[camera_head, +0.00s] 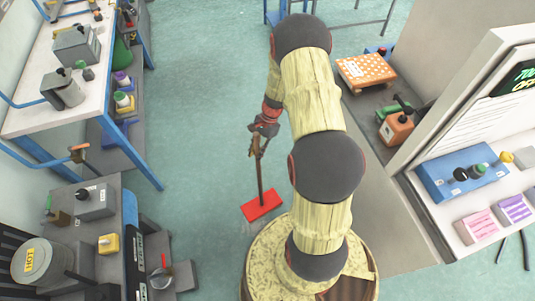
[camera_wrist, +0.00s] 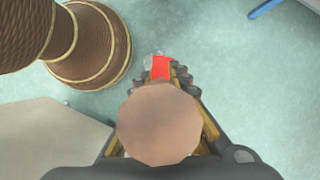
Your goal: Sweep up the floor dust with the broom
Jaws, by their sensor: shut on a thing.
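The broom has a brown handle (camera_head: 260,180) and a flat red head (camera_head: 262,205). It stands nearly upright, with its head at the floor left of my base. My gripper (camera_head: 257,148) is shut on the upper handle. In the wrist view, the round handle end (camera_wrist: 158,122) fills the middle and hides most of my gripper (camera_wrist: 165,85). Part of the red head (camera_wrist: 161,68) shows beyond it. A small pale grey patch (camera_wrist: 148,62) beside the head may be dust; it is too small to be sure. No dust is clear in the head view.
A blue-framed workbench (camera_head: 115,100) and a lower grey bench (camera_head: 80,205) with tools stand on the left. A white cabinet (camera_head: 490,100) and a low grey platform (camera_head: 395,185) stand on the right. The green floor (camera_head: 205,90) between them is clear.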

